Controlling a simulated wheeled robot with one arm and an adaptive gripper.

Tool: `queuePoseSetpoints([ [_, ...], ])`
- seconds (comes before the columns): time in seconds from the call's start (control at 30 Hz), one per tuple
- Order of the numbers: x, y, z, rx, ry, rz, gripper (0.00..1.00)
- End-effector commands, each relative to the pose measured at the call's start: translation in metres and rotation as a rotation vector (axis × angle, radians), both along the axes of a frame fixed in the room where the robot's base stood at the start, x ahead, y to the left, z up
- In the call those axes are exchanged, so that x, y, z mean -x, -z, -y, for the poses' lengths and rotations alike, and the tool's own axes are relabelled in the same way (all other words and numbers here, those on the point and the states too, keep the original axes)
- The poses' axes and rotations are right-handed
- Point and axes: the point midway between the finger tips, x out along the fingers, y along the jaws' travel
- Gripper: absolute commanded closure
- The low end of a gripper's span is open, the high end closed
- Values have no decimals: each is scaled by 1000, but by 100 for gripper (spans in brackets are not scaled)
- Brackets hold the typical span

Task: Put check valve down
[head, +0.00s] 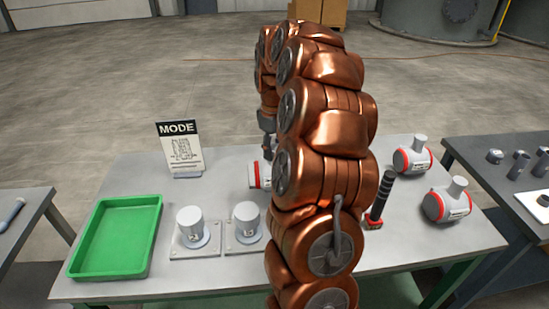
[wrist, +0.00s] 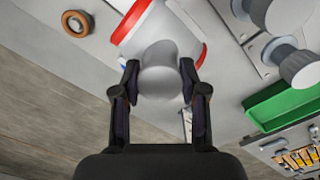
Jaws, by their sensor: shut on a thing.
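The check valve is a white body with red bands and a grey stub. In the wrist view the check valve (wrist: 165,30) is at the top, its stub between the fingers of my gripper (wrist: 159,78). My gripper is shut on that stub. In the head view the check valve (head: 255,173) shows only in part at the middle of the table (head: 125,185), with my arm hiding the rest. It is at or close above the tabletop; I cannot tell whether it touches. Two similar valves stand at the table's right, one behind (head: 413,157) and one in front (head: 446,203).
A green tray (head: 92,262) is at the table's left. Two grey capped cylinders (head: 192,227) (head: 247,222) on square plates stand beside it. A MODE sign (head: 180,150) is at the back. A black-handled tool (head: 381,198) stands right of my arm. An orange-brown ring (wrist: 75,14) shows in the wrist view.

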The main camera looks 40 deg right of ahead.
Motion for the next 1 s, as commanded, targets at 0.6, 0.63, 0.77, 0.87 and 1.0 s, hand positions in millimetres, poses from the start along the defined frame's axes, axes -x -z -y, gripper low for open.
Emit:
queuePoseSetpoints([
  [0.6, 1, 43, 1, 0, 3, 0, 100],
  [0.63, 1, 43, 1, 0, 3, 0, 100],
  [0.77, 1, 43, 1, 0, 3, 0, 100],
  [0.87, 1, 46, 1, 0, 3, 0, 100],
  [1.0, 1, 46, 1, 0, 3, 0, 47],
])
